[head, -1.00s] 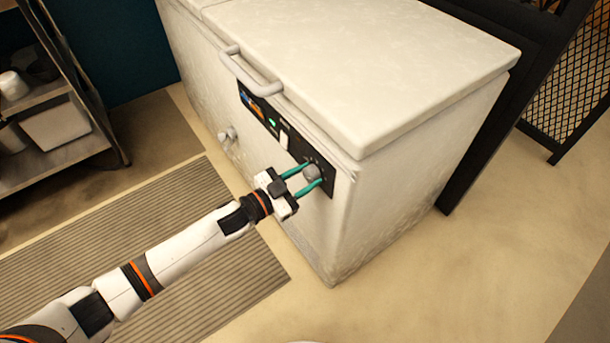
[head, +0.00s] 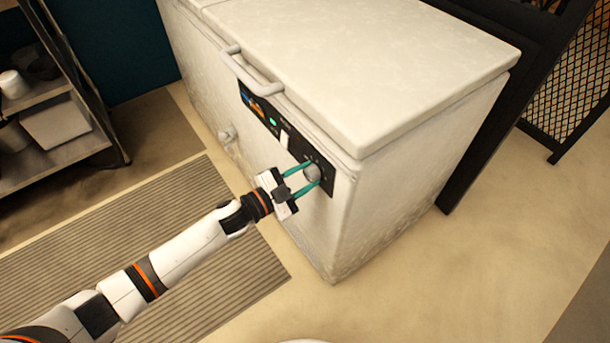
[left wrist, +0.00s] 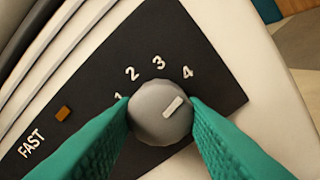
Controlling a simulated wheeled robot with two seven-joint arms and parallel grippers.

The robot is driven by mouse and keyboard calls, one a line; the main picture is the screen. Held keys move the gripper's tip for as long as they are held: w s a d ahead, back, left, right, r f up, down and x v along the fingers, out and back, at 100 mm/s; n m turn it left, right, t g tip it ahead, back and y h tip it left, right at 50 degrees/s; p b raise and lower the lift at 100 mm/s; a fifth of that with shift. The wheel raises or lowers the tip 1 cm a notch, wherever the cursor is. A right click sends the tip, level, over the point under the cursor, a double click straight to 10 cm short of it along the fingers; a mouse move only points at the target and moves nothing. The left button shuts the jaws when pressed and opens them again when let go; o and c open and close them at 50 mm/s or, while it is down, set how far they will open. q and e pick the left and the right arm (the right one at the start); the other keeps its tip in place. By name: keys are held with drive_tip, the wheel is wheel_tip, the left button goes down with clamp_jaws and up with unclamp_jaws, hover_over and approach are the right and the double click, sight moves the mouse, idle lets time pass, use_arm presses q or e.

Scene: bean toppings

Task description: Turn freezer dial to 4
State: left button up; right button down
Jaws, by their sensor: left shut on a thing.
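The freezer (head: 330,70) is a white chest with a dark control panel (head: 325,182) on its front. The grey round dial (head: 312,173) sits at the panel's right end; it also shows in the left wrist view (left wrist: 152,125). My left gripper (head: 309,177) is shut on the dial, one green finger on each side. In the left wrist view the numbers 1 to 4 arc above the dial, with 1 partly hidden by a finger. The dial's white mark (left wrist: 173,107) points up and right, roughly toward the 4, slightly to its right. My right gripper is not in view.
A lid handle (head: 250,72) sticks out above the panel, and a small knob (head: 227,135) sits low on the front. A ribbed mat (head: 130,250) lies on the floor. A metal shelf (head: 60,150) stands at left, a dark mesh frame (head: 575,90) at right.

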use_arm(q)
drive_tip(key=o, duration=1)
drive_tip(key=v, duration=1.2)
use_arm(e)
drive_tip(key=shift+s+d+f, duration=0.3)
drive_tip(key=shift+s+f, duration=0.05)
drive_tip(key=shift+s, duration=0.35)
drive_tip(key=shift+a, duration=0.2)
